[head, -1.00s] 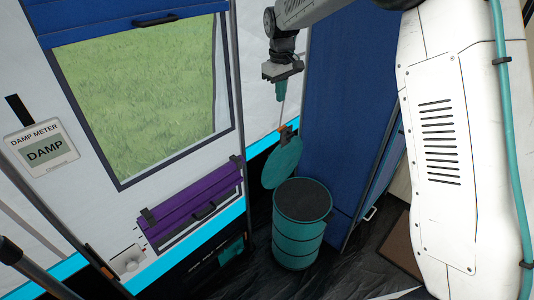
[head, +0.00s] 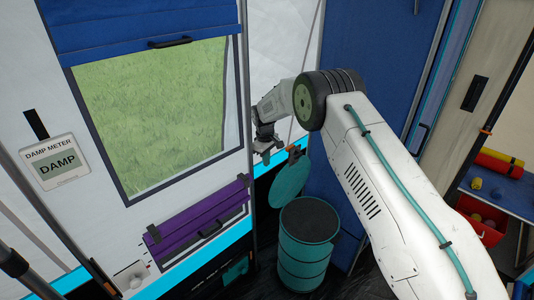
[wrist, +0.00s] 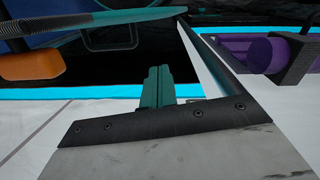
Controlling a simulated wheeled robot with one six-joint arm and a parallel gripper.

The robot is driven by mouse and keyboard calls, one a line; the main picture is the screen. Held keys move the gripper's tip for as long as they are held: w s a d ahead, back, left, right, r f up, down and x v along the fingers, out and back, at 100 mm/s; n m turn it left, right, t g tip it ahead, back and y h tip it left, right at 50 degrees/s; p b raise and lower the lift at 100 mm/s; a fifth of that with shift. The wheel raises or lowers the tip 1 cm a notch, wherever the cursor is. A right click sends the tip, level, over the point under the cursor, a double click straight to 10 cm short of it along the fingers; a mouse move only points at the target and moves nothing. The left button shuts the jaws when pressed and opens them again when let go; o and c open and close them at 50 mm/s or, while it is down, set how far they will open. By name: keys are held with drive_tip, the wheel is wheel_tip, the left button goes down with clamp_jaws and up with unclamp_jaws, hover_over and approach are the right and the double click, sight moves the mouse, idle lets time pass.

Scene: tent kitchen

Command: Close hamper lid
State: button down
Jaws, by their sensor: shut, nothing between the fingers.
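The hamper (head: 301,264) is a teal ribbed drum with a dark top, standing on the floor. Its round teal lid (head: 289,183) stands tilted up above the back left of the drum, so the hamper is open. My gripper (head: 265,159) is just left of the lid's upper part, in front of the tent wall. In the wrist view its teal fingers (wrist: 156,86) are together and empty. The lid's edge (wrist: 95,19) crosses the top left there, apart from the fingers, with the orange clip (wrist: 33,67) below it.
A purple rolled blind (head: 200,218) and a window (head: 155,115) are on the tent wall at left. A blue panel (head: 355,75) stands behind the hamper. A red bin (head: 480,218) and a blue shelf (head: 505,195) are at far right.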

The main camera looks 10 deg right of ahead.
sight(287, 175)
drive_tip(key=s+d+f, duration=0.1)
drive_tip(key=d+f, duration=0.1)
drive_tip(key=f, duration=0.1)
drive_tip(key=s+d+f, duration=0.1)
drive_tip(key=shift+s+f, duration=0.2)
drive_tip(key=shift+s, duration=0.15)
drive_tip(key=shift+s+d, duration=0.1)
